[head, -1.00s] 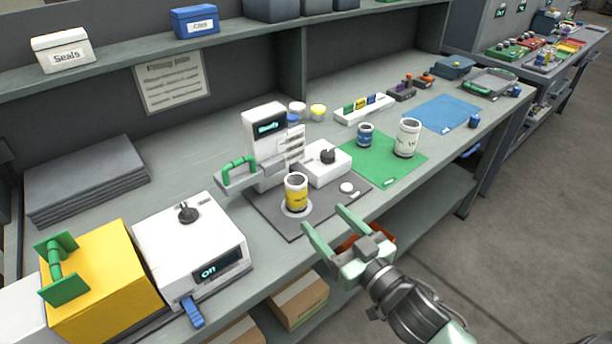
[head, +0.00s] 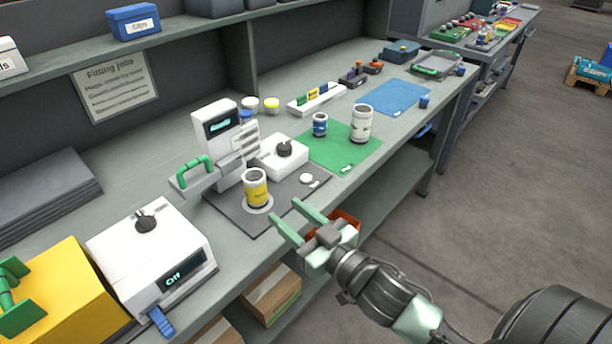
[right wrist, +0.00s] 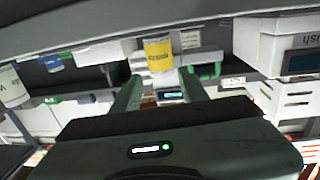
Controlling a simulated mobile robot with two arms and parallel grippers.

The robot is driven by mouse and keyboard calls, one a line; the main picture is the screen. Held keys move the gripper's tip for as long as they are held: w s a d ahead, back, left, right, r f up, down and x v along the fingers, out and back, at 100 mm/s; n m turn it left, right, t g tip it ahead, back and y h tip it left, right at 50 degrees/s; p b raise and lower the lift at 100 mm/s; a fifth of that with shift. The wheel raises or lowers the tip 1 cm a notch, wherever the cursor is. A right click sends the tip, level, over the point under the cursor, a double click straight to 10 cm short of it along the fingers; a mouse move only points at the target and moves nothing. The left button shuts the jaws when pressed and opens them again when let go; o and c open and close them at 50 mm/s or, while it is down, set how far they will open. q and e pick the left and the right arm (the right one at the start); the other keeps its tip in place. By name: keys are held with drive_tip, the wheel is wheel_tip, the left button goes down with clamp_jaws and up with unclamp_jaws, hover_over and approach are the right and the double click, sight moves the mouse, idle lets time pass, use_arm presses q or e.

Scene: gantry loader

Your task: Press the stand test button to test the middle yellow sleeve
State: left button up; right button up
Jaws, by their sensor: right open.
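The yellow sleeve (head: 256,190) with white ends stands upright on a round pale pad on the dark stand mat (head: 228,212). It also shows in the right wrist view (right wrist: 159,56), ahead between the fingertips. The white test stand (head: 214,125) with a lit display and green handle is behind it. A small round white button (head: 306,179) lies on the mat right of the sleeve. My right gripper (head: 285,209) is open and empty at the bench's front edge, in front of the sleeve and apart from it and the button. My left gripper is out of view.
A white box with a knob (head: 282,155) is behind the button. A blue sleeve (head: 320,125) and a white sleeve (head: 361,124) stand on the green mat (head: 318,154). A white machine (head: 152,258) and yellow block (head: 60,309) occupy the front left.

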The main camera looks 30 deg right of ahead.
clamp_jaws()
idle(1.4)
